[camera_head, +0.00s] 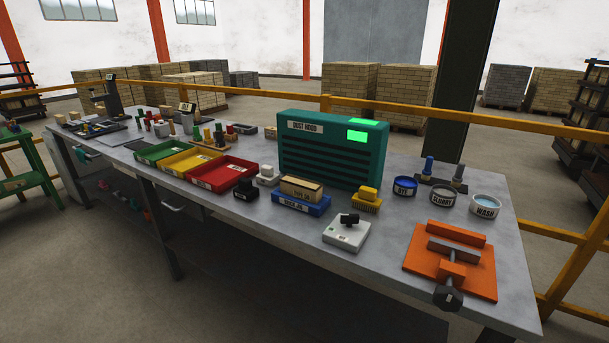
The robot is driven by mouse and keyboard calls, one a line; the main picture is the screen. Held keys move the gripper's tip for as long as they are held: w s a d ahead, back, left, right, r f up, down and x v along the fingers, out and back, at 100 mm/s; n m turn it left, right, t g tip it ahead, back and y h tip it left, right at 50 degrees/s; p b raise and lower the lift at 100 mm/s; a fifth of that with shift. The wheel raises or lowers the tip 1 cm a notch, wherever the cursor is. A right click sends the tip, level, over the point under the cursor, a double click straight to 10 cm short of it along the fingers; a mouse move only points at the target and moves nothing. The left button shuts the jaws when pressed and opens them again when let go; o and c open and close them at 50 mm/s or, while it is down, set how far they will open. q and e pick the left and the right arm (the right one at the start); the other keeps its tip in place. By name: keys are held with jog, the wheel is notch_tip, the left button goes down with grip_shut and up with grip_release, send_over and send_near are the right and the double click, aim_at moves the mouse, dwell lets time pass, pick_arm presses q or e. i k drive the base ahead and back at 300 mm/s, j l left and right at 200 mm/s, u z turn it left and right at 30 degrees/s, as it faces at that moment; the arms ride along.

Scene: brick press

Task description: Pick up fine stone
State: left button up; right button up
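No label that I can read names the fine stone, so I cannot tell which object it is. A small black block (245,189) with a knob and an unclear label stands on the workbench (390,285), right of the red tray. A small pale block (267,176) with a knob stands just behind it. A blue piece (429,166) and a grey piece (458,174) stand upright in a dark holder (437,183) at the back right. Neither of my grippers is in view.
Green (152,152), yellow (180,166) and red trays (221,177) stand left of the teal dust hood (333,150). A blue fixture (301,205), yellow brush (367,197), white switch box (346,233), several round bowls (486,206) and an orange vise (450,262) stand rightward. Clear bench lies in front.

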aim_at(268, 177)
jog(key=i+j+z, duration=0.2)
jog(key=j, duration=0.15)
jog(key=i+j+z, duration=0.15)
jog(key=j, duration=0.25)
jog(key=i+j+z, duration=0.2)
jog(key=j, duration=0.2)
jog(key=j+z, duration=0.15)
jog(key=j, duration=0.25)
jog(key=j+z, duration=0.2)
jog(key=j, duration=0.25)
